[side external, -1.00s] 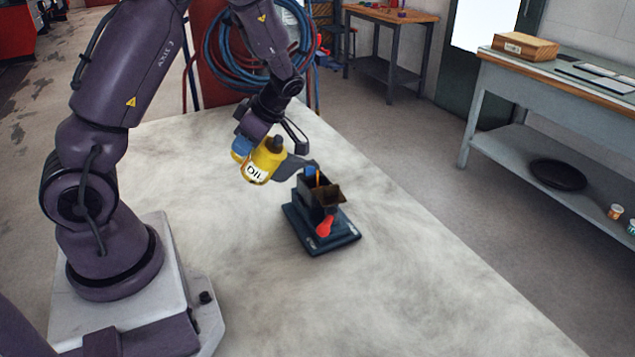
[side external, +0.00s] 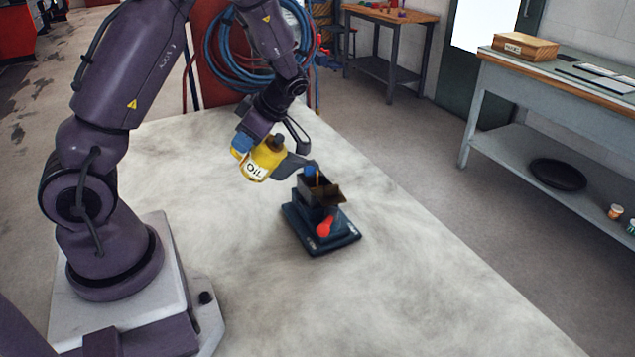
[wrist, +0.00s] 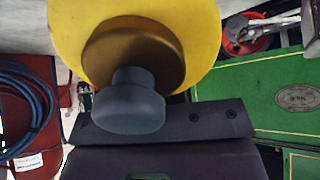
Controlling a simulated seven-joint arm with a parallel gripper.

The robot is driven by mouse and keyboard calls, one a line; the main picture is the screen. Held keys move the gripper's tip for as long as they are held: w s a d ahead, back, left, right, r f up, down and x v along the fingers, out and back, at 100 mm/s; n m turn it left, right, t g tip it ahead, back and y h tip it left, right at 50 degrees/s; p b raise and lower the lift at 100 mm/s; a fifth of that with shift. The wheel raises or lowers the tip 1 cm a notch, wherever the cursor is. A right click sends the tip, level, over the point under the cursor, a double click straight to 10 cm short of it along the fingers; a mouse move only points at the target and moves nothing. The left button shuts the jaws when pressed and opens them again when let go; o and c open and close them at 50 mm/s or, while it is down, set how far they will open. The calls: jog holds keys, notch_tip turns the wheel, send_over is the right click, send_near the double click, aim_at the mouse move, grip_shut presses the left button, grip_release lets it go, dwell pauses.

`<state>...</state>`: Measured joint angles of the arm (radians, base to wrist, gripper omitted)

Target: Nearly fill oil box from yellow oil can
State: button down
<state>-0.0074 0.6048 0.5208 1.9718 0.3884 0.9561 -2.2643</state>
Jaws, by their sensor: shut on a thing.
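The yellow oil can (side external: 262,160), marked OIL, is tilted and held in the air above the table in the side external view. My gripper (side external: 255,148) is shut on it. Its dark spout reaches right to the open top of the dark oil box (side external: 317,212), and a thin amber stream shows at the spout's end, above the box. The box's lid (side external: 328,192) stands open. The oil level inside cannot be seen. In the wrist view the can's yellow body (wrist: 205,30) and dark cap (wrist: 130,100) fill the upper middle; the fingertips are not clear there.
The oil box stands on a dark base with a red part (side external: 324,227) at its front. The pale tabletop (side external: 420,290) around it is clear. A coiled blue hose (side external: 225,60) hangs behind. A grey workbench (side external: 520,100) stands off to the right.

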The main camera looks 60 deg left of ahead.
dwell(0.6)
jog(key=shift+w+r, duration=0.15)
jog(key=shift+r, duration=0.2)
jog(key=shift+d, duration=0.1)
dwell(1.6)
jog(key=shift+w+r+g+y, duration=0.1)
jog(key=shift+r+g+y, duration=0.3)
jog(key=shift+g, duration=0.1)
jog(key=shift+f, duration=0.1)
dwell(0.5)
jog(key=shift+f+t, duration=0.3)
jog(key=shift+f, duration=0.1)
dwell(0.7)
jog(key=shift+s+f+h, duration=0.2)
jog(key=shift+f+h, duration=0.05)
jog(key=shift+h, duration=0.15)
jog(key=shift+f+t, duration=0.15)
jog(key=shift+t, duration=0.15)
dwell(0.4)
